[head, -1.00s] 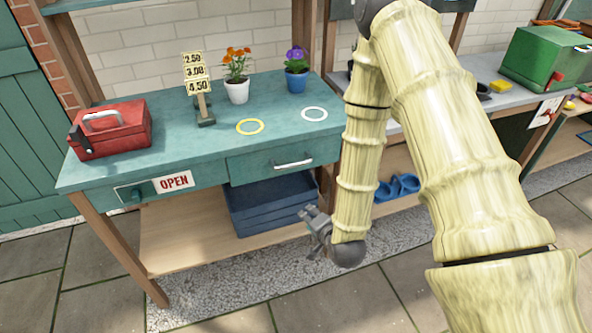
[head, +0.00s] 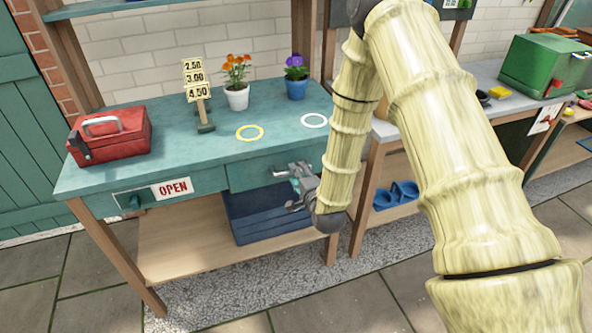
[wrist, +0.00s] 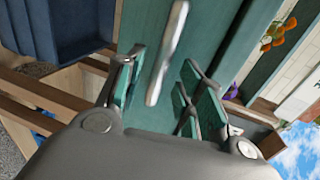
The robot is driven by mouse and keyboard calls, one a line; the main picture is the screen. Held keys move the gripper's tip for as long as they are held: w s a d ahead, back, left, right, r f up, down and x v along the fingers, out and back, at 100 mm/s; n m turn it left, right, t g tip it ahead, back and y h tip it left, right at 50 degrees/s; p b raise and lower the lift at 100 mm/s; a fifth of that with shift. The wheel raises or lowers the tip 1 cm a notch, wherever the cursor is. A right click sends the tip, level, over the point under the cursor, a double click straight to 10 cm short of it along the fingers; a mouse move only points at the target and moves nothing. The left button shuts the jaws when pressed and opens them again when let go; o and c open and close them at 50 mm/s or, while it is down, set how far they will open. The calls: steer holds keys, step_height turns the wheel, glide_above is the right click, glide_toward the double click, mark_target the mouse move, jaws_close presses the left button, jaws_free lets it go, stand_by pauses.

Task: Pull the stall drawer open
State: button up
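The stall drawer (head: 240,176) is a green front under the right part of the green stall table, and it sits shut. Its silver bar handle (wrist: 167,52) shows in the wrist view between my gripper's fingers, ahead of the gap. My gripper (head: 293,187) is in front of the drawer front in the head view and hides most of the handle there. In the wrist view my gripper (wrist: 158,92) is open, its green-padded fingers apart on either side of the handle's line. I cannot tell whether a finger touches the handle.
A blue crate (head: 262,222) stands on the shelf below the drawer. On the table top (head: 165,135) are a red toolbox (head: 110,133), a price sign (head: 197,85), an orange-flower pot (head: 237,98) and a purple-flower pot (head: 296,85). Paved floor in front is clear.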

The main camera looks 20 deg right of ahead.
steer(key=shift+x, duration=1.5)
jaws_close()
